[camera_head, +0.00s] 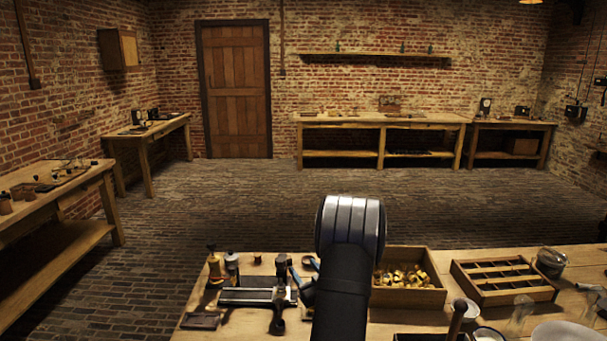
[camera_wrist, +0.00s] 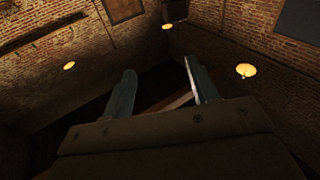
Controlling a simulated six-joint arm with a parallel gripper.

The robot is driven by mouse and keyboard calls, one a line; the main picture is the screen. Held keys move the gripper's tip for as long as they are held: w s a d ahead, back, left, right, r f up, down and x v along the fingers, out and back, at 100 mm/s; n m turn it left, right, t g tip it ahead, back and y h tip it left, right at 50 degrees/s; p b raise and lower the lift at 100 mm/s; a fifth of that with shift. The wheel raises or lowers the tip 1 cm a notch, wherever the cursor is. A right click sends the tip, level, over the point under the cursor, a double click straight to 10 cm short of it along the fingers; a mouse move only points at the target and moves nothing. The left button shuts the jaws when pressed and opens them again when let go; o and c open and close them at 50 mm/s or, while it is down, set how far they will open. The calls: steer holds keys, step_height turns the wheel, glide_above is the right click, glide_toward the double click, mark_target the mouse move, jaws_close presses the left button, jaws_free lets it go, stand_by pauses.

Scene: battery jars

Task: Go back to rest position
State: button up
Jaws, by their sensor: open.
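My gripper (camera_wrist: 158,84) shows in the wrist view with its two fingers spread apart and nothing between them. Past the fingertips are brick walls and lit lamps, so it points away from the bench top. In the head view my arm rises at the lower middle in front of the workbench (camera_head: 581,268), ending in a silver joint. My gripper cannot be made out there. The arm hides part of the bench.
Left of my arm lie a metal tool (camera_head: 254,296) and small bottles. To the right are a wooden box (camera_head: 419,297) of brass parts, a divided tray (camera_head: 503,279), a metal can (camera_head: 551,262) and a pale bowl (camera_head: 566,332). Open brick floor lies behind.

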steer(key=w+a+r+m+t+h, duration=0.5)
steer(key=w+h, duration=0.3)
steer(key=h, duration=0.2)
steer(key=shift+a+r+m+t+h, duration=0.2)
steer(key=shift+r+m+t+h, duration=0.1)
steer(key=shift+r+m+t, duration=0.45)
stand_by(0.5)
steer(key=shift+c, duration=0.2)
stand_by(0.4)
